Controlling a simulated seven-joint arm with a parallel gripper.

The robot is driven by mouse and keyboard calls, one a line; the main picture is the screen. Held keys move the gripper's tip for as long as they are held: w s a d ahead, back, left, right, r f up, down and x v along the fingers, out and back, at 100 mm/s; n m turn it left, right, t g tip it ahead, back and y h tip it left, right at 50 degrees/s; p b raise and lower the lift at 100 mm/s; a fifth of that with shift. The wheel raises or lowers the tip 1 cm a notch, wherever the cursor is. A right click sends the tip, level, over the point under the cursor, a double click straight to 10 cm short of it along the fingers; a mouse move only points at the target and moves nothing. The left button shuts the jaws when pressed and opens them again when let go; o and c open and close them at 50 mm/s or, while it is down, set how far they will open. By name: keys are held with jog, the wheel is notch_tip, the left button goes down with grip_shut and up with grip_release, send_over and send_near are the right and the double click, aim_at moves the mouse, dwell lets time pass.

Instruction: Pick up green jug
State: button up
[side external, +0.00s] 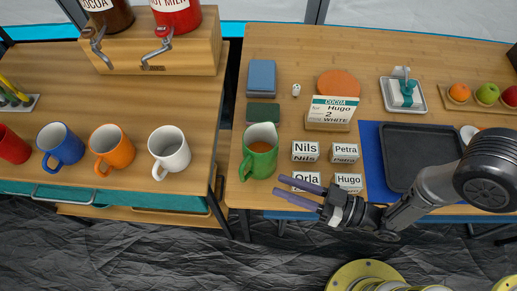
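The green jug (263,164) stands upright on the right-hand wooden table, near its left front part. Its handle points toward the lower left, and something brownish shows inside. My gripper (276,184) is to the lower right of the jug, with its two purple fingers pointing left toward it. The fingers are apart with nothing between them. In this view the fingertips look close to the jug's lower right side but apart from it. Their height relative to the jug is hard to tell.
Name cards, including Nils (305,151) and Orla (305,181), stand right of the jug. A green block (263,113) and blue block (261,76) lie behind it. Mugs, including a white one (172,155), stand on the left table.

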aim_at(240, 169)
jog(key=x, duration=1.4)
jog(key=shift+r, duration=0.2)
grip_shut()
jog(key=shift+r, duration=0.1)
dwell(0.8)
jog(key=shift+a+r, duration=0.1)
